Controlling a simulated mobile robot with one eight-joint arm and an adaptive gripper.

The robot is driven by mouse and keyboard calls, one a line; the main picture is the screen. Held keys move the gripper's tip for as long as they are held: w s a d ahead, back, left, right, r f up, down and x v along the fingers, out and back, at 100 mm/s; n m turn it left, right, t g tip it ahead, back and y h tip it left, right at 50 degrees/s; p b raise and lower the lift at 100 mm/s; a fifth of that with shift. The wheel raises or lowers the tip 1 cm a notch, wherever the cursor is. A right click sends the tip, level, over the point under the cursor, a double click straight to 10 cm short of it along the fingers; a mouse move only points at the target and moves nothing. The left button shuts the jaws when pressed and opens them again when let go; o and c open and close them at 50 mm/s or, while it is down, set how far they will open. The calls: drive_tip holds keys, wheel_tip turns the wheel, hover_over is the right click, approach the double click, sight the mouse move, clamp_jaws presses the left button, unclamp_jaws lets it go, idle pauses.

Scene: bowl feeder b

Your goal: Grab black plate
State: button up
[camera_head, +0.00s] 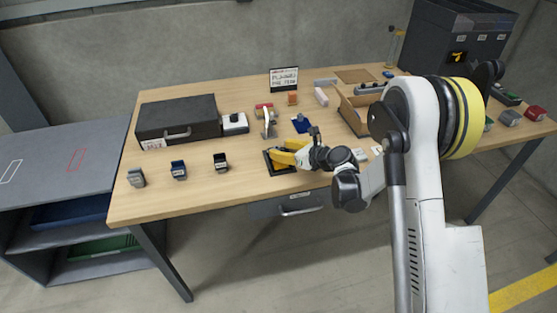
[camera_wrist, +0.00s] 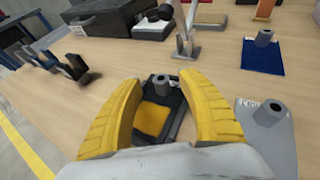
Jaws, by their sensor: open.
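The black plate (camera_wrist: 174,101) lies on the wooden table, with a grey knob standing on its far part and a yellow square area on its near part. It also shows in the head view (camera_head: 269,164), partly hidden by my gripper. My gripper (camera_wrist: 160,88) is open and empty, its two yellow fingers left and right of the plate in the wrist view. In the head view my gripper (camera_head: 283,155) is low over the plate. I cannot tell whether the fingers touch it.
A grey plate with a knob (camera_wrist: 284,135) lies close to the right finger. A blue plate with a knob (camera_wrist: 264,60) lies beyond. A stand (camera_head: 269,123) is behind the black plate. Small dark holders (camera_head: 221,162) stand left, before a black case (camera_head: 178,118). The table's front edge is close.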

sight(278, 148)
drive_tip(key=x, duration=0.3)
drive_tip(key=shift+f+b, duration=0.15)
drive_tip(key=shift+b, duration=0.25)
drive_tip(key=shift+d, duration=0.1)
drive_tip(key=shift+c, duration=0.5)
clamp_jaws()
